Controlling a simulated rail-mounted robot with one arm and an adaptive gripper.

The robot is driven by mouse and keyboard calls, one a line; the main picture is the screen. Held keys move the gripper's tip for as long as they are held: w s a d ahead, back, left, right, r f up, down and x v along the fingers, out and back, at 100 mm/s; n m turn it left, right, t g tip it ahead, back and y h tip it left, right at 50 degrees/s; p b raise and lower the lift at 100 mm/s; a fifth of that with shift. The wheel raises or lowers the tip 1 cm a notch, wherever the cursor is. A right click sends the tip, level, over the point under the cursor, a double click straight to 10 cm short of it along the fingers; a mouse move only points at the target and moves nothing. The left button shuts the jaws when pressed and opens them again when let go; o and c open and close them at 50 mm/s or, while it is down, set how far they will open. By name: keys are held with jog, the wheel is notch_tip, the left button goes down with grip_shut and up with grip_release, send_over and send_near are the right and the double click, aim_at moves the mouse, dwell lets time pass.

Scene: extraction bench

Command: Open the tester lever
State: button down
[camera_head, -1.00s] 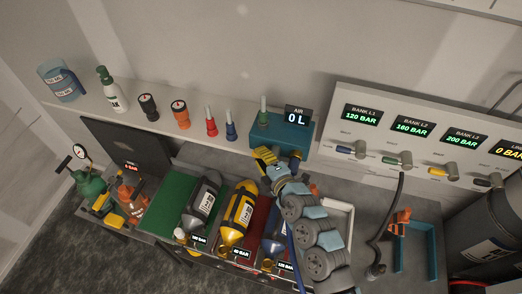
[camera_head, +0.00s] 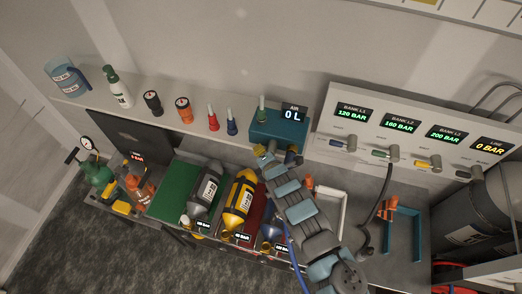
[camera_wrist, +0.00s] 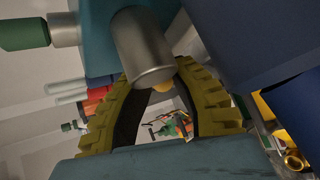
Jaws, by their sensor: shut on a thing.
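The tester (camera_head: 280,131) is a teal box at the right end of the shelf, with a sign reading AIR 0 L. My gripper (camera_head: 260,151) is at the tester's lower left front. In the wrist view its yellow ribbed fingers (camera_wrist: 163,82) close in at the hub's lower end, shut on it. A small brass piece shows beside the fingertips; the exact contact is partly hidden.
Grey, yellow and blue cylinders (camera_head: 240,200) lie below on the bench. A valve panel (camera_head: 345,112) with several levers is at the right, beside a black hose (camera_head: 384,190).

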jog(key=shift+d+f+n+h+b, duration=0.1)
jog(key=shift+f+n+h+b, duration=0.4)
jog(key=shift+b, duration=0.45)
jog(key=b, duration=0.2)
jog(key=g+h+b, duration=0.1)
jog(key=b, duration=0.1)
jog(key=shift+s+d+f+n+h+b, duration=0.1)
jog(key=shift+d+f+n+h+b, duration=0.15)
jog(key=shift+f+n+h+b, duration=0.05)
jog(key=h+b, duration=0.1)
jog(key=b, duration=0.5)
jog(key=n+g+h+b, duration=0.1)
jog(key=b, duration=0.5)
jog(key=shift+s+d+f, duration=0.15)
jog(key=shift+d+f, duration=0.15)
jog(key=shift+d, duration=0.1)
jog(key=shift+n+h+b, duration=0.3)
jog(key=shift+b, duration=0.6)
jog(key=shift+s+d+r+n+g+h+b, duration=0.1)
jog(key=shift+d+n+g+h+b, duration=0.2)
jog(key=shift+h+b, duration=0.6)
jog(key=shift+s+d+r+n+g+h+b, duration=0.1)
jog(key=shift+d+n+g+h+b, duration=0.15)
jog(key=shift+b, duration=1.1)
jog(key=shift+h, duration=0.25)
